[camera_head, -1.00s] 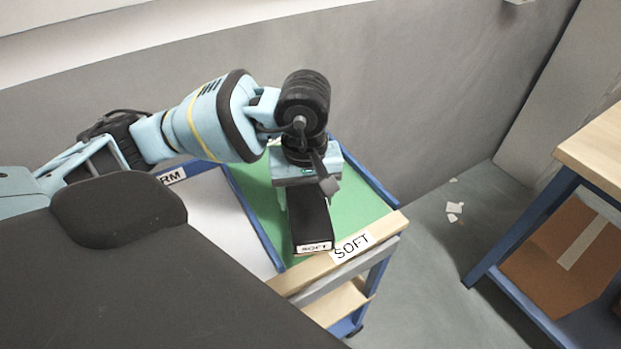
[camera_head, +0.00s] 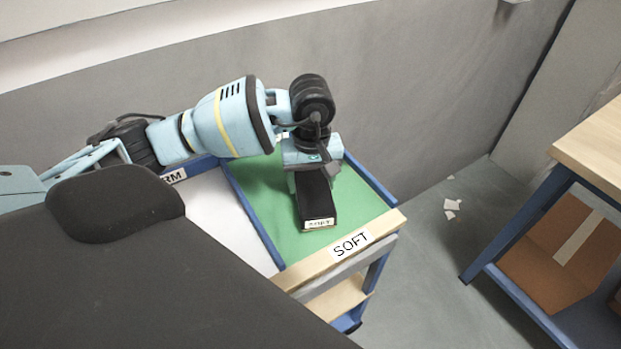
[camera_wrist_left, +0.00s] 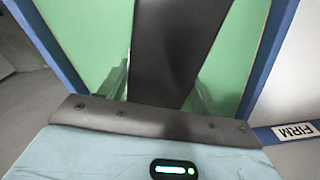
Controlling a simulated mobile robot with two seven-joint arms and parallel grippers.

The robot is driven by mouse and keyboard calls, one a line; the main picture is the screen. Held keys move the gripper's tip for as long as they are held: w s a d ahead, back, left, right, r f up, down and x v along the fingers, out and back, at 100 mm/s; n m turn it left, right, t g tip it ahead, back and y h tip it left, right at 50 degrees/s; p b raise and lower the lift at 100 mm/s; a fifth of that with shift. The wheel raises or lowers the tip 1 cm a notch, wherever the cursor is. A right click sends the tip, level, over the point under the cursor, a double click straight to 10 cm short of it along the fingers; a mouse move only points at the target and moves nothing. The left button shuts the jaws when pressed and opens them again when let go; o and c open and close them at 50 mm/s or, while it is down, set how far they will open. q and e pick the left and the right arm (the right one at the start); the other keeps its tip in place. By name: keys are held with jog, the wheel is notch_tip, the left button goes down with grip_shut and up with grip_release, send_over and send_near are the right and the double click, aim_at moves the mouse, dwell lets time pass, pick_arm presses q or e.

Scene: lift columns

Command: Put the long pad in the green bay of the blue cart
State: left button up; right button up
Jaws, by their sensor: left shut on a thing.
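The long pad (camera_head: 316,203) is black with a small white label on its near end. My left gripper (camera_head: 313,180) is shut on it, over the green bay (camera_head: 272,200) of the blue cart. In the left wrist view the pad (camera_wrist_left: 170,50) runs away from my gripper (camera_wrist_left: 155,90), with green floor (camera_wrist_left: 85,45) on both sides. I cannot tell whether the pad touches the bay floor. The bay's front wooden rail (camera_head: 385,228) carries a SOFT label (camera_head: 351,244). My right gripper is not in view.
A white bay (camera_head: 215,205) marked FIRM lies left of the green one, behind a blue divider (camera_head: 250,213). A grey wall stands behind the cart. At right is a wooden-topped blue table (camera_head: 590,150) with a brown box (camera_head: 560,265) below. White scraps (camera_head: 452,206) lie on the floor.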

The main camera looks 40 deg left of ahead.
aim_at(311, 179)
pick_arm(q)
jog(key=shift+f, duration=0.15)
jog(key=shift+f, duration=0.15)
jog(key=o, duration=1.3)
notch_tip(311, 179, up, 12)
jog(key=shift+r, duration=0.2)
